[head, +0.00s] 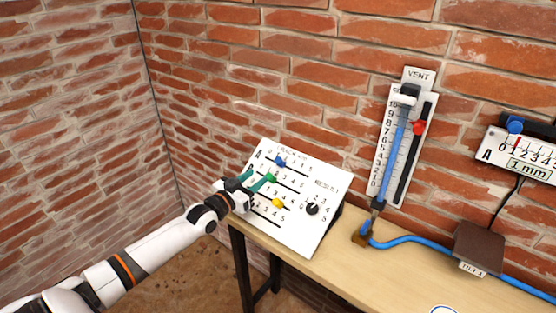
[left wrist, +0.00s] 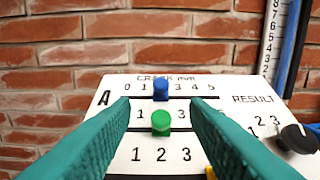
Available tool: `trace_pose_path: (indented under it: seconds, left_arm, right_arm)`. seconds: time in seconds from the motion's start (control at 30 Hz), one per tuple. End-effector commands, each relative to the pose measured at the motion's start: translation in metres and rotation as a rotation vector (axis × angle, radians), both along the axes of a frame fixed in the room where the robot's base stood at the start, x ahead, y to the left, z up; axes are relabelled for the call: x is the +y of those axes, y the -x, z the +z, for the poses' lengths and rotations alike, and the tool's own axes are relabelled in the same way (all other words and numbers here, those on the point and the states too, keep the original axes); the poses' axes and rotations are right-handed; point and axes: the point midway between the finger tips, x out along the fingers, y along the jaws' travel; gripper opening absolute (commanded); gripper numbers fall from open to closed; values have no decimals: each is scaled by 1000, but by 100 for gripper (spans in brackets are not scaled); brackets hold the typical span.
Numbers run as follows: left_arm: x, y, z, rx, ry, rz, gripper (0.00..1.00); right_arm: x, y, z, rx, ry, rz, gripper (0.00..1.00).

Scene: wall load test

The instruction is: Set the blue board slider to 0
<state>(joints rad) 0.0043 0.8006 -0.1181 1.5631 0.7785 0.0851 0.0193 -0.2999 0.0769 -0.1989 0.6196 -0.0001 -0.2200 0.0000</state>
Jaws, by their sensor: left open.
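A white tilted board (head: 318,235) stands on the table, with several slider rows and a black result knob (head: 312,208). The blue slider (head: 280,161) is on the top row, which also shows in the left wrist view (left wrist: 161,90). There it covers the spot between 1 and 3, at about 2. The green slider (left wrist: 161,122) sits on the row below, at about 2. My left gripper (head: 252,181) is in front of the board's left part. Its teal fingers are open, one on each side of the blue and green sliders in the wrist view, with nothing held.
A yellow slider (head: 278,203) is on a lower row. To the right are a vent gauge (head: 418,75) on the brick wall, a blue hose (head: 410,239), a brown box (head: 478,248) and a 1 mm gauge (head: 529,168).

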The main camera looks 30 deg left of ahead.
Motion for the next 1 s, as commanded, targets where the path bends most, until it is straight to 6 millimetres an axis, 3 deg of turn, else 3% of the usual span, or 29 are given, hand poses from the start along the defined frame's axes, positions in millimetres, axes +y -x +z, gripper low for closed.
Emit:
trace_pose_path:
  seconds: [0.17, 0.7, 1.0]
  left_arm:
    - [0, -17, 2, -6, 1, 2, 42]
    - [-8, -102, 0, -3, 2, 0, 42]
    - [-9, -118, 0, -2, 0, 0, 42]
  right_arm:
    - [-1, -1, 1, -2, 1, 1, 36]
    - [-4, -1, -5, -1, 5, 3, 36]
    - [-3, 0, -6, -1, 4, 4, 36]
